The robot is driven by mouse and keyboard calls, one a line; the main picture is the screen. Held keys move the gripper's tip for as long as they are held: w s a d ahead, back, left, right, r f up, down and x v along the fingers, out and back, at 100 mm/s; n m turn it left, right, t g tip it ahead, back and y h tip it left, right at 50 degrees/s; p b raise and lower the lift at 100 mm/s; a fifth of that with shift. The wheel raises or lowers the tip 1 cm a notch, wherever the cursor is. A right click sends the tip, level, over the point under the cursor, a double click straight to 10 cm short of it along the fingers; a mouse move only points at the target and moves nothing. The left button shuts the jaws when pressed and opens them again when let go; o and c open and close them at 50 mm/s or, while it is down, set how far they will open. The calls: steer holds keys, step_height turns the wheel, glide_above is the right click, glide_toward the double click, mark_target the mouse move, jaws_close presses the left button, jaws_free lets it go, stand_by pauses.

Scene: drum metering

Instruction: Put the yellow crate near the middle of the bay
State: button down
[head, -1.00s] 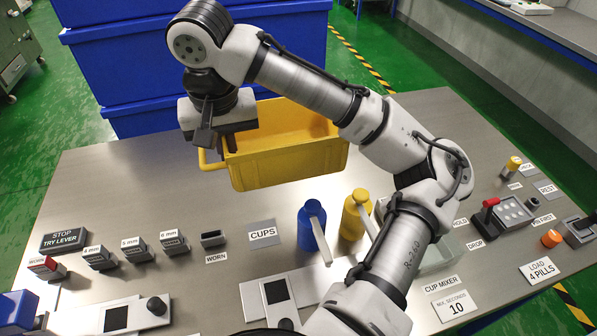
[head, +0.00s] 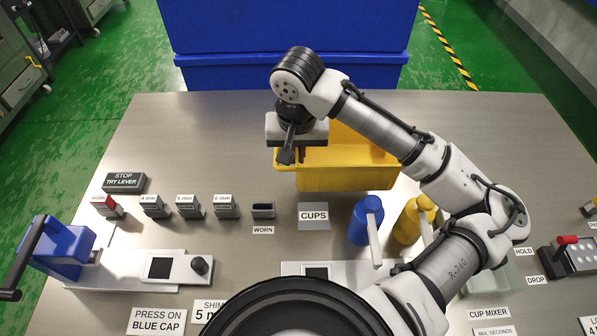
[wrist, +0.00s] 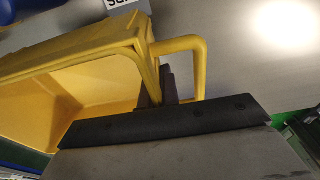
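The yellow crate (head: 345,172) is at the far side of the metal table, right of and partly behind my gripper (head: 287,157). Its inside looks empty where it shows. In the wrist view, the crate (wrist: 75,52) fills the left, with its handle loop (wrist: 201,70) standing out to the right. My gripper (wrist: 158,92) is at this end wall; its dark fingers are close together on the wall beside the loop, and it looks shut on the crate. The fingertips are partly hidden. I cannot tell whether the crate bottom touches the table.
Large blue bins (head: 290,45) stand behind the table. A blue bottle (head: 366,220) and a yellow bottle (head: 408,222) stand in front of the crate, by the CUPS label (head: 314,215). Small blocks (head: 188,206) line the left. The table's far left (head: 200,130) is clear.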

step_height(320, 180, down, 8)
steer(key=shift+w+r, duration=0.1)
steer(key=shift+r, duration=0.1)
steer(key=shift+f, duration=0.1)
steer(key=c, duration=1.6)
jaws_free()
steer(key=shift+c, duration=0.2)
